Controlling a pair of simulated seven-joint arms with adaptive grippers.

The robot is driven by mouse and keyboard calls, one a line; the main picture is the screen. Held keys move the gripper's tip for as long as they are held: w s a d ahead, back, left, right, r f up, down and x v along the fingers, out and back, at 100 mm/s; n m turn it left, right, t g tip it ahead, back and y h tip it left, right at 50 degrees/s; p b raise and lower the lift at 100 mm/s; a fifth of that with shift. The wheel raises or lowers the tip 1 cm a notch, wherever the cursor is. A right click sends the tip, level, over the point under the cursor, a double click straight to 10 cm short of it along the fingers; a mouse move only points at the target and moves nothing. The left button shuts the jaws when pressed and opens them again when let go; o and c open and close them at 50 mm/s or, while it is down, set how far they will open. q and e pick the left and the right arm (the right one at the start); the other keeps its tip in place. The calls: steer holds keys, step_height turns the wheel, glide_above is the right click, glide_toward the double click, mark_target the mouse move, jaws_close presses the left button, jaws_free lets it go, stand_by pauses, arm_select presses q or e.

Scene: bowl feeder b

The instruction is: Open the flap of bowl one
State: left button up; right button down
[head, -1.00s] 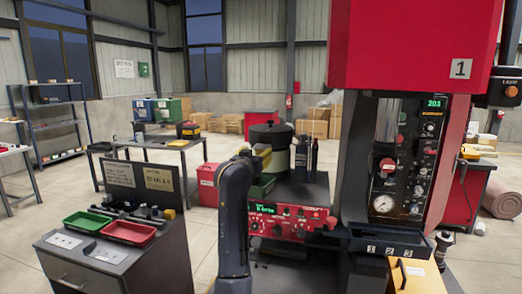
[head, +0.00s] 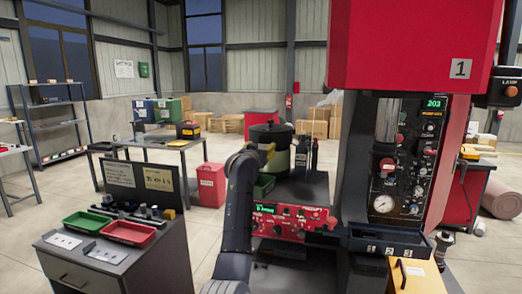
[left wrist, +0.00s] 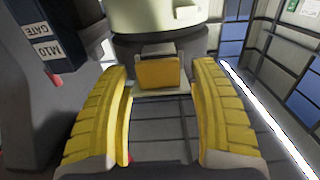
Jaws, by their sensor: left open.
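The bowl feeder (head: 270,132) is a dark-topped, pale green drum on the machine bench in the head view. My left gripper (head: 266,152) is at the near-left side of the bowl. In the left wrist view its yellow ribbed fingers (left wrist: 162,110) are open, with the block between and beyond them, apparently untouched. My right gripper is out of view.
A dark block with a "MID GATE" label (left wrist: 48,45) is close at upper left in the wrist view. A red control panel (head: 292,222) fronts the bench. The tall red press (head: 410,50) stands right. Green (head: 87,221) and red (head: 129,232) trays are on the left cabinet.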

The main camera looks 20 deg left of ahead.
arm_select(q)
steer(key=shift+c, duration=0.2)
steer(key=c, duration=1.1)
steer(key=shift+r+g, duration=0.25)
steer(key=shift+g, duration=0.05)
steer(key=shift+c, duration=0.2)
steer(key=shift+w+r+g, duration=0.15)
steer(key=shift+g, duration=0.65)
steer(key=o, duration=1.2)
steer(key=shift+s+d+r, duration=0.1)
steer(key=shift+s+r, duration=0.25)
steer(key=shift+s, duration=1.6)
steer(key=shift+s+d+r, duration=0.1)
steer(key=shift+s+r, duration=0.3)
steer(key=shift+s, duration=1.6)
steer(key=shift+s+r, duration=0.35)
steer(key=shift+s, duration=1.6)
